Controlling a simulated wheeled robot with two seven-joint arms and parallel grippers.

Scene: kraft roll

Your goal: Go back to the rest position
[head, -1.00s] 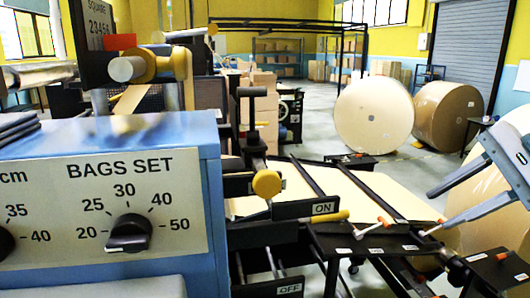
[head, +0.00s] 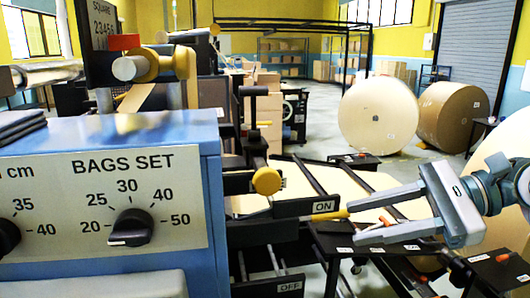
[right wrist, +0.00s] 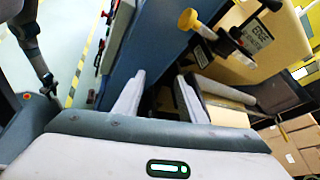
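My right gripper (head: 352,222) reaches in from the right of the head view, its fingers pointing left. Its two grey fingers are spread apart with nothing held between them. It is in front of the machine's lower right frame, right of the ON plate (head: 323,207). A small orange-tipped lever (head: 386,220) shows in the gap between the fingers; I cannot tell the distance between them. In the right wrist view the fingers (right wrist: 157,92) are also apart, with the blue machine side (right wrist: 150,40) beyond.
The blue machine cabinet (head: 212,190) with its BAGS SET knob (head: 130,228) fills the left. A yellow knob (head: 267,181) sticks out beside it. Large kraft rolls (head: 378,115) stand on the floor behind. Another roll (head: 490,160) is close at the right edge.

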